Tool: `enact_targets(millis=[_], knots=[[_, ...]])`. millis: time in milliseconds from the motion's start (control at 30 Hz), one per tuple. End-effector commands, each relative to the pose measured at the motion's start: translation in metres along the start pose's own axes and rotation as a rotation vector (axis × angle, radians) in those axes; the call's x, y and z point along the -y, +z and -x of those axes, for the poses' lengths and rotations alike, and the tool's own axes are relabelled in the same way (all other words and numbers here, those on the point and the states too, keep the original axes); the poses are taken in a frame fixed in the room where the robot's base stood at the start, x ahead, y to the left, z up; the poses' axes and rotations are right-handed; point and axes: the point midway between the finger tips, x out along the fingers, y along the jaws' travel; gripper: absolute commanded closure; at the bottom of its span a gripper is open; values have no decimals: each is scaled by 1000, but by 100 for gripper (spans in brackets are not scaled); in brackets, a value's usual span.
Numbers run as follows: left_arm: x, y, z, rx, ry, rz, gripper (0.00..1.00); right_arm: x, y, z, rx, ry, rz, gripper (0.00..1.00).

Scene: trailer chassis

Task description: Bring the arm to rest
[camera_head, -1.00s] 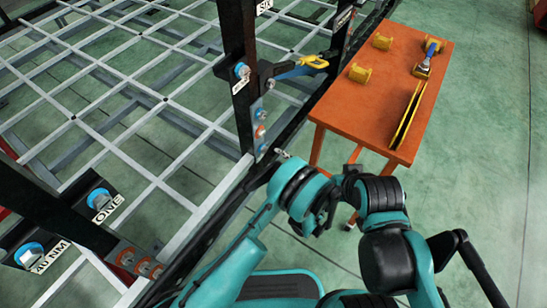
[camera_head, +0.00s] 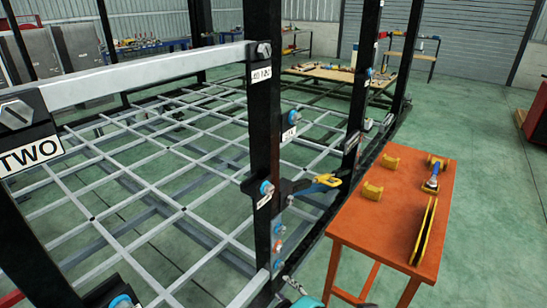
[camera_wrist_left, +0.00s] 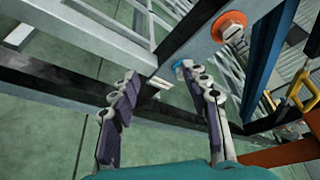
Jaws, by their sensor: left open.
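My left gripper (camera_head: 294,285) shows only as a small part at the bottom edge of the head view, beside the lower end of a black post (camera_head: 262,120). In the left wrist view, the gripper (camera_wrist_left: 159,76) has its two dark padded fingers spread wide, with nothing held between them. Behind the fingers are the chassis beams and a blue bolt head near the right fingertip; I cannot tell whether they touch. Most of my left arm is below the head view. My right gripper is out of view.
An orange table (camera_head: 375,230) with several yellow parts stands to the right. The chassis grid (camera_head: 150,195) fills the left. Green floor (camera_head: 490,210) lies open on the far right.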

Motion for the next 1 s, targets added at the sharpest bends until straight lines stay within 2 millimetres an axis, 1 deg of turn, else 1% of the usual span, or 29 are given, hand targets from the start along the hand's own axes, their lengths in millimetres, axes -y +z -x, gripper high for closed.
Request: enact_targets(millis=[367,567,667,767,867,900,967,1000], knots=[[23,22,-13,-33,70,66,53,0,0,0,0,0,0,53],[41,46,-23,-64,138,137,53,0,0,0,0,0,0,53],[52,65,-29,-82,185,188,53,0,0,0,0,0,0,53],[63,92,-35,-105,246,260,53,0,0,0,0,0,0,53],[73,128,-39,-131,324,358,53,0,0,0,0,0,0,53],[76,143,-39,-142,357,404,53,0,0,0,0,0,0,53],[78,166,-38,-156,406,472,53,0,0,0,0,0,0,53],[79,181,-37,-166,437,519,53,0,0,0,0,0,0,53]])
